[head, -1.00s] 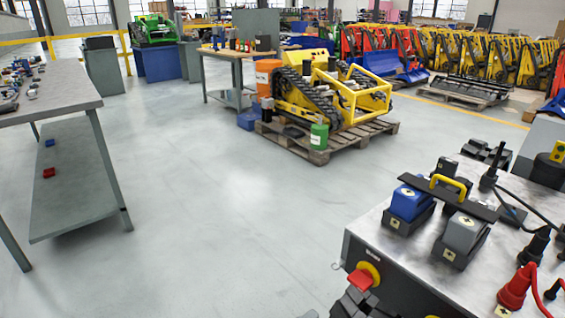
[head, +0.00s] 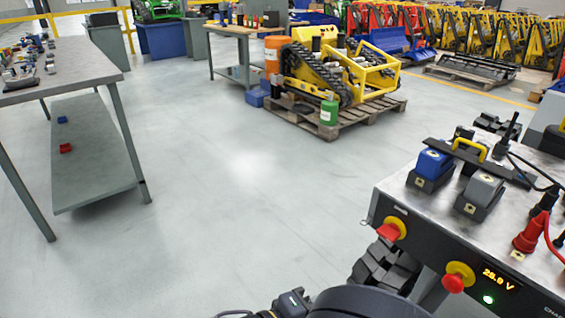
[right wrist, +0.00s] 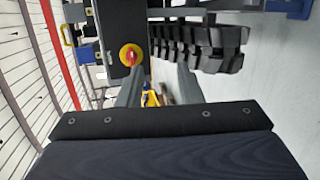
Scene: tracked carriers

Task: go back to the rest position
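My right gripper (right wrist: 160,78) shows in the right wrist view as two grey fingers standing apart, with no object held between them. The red knob on a yellow ring (right wrist: 131,55) and the black treads (right wrist: 200,42) lie beyond the fingers. In the head view, dark parts of my own arm (head: 365,303) show at the bottom edge, but its fingertips cannot be made out there. My left gripper cannot be made out in either view.
A metal-topped bench (head: 400,187) at right holds a blue block (head: 434,162), a grey block (head: 484,190) and red plugs (head: 530,235). A grey worktable (head: 75,68) stands at left. A yellow tracked machine (head: 325,68) sits on a pallet (head: 345,122). The floor between is clear.

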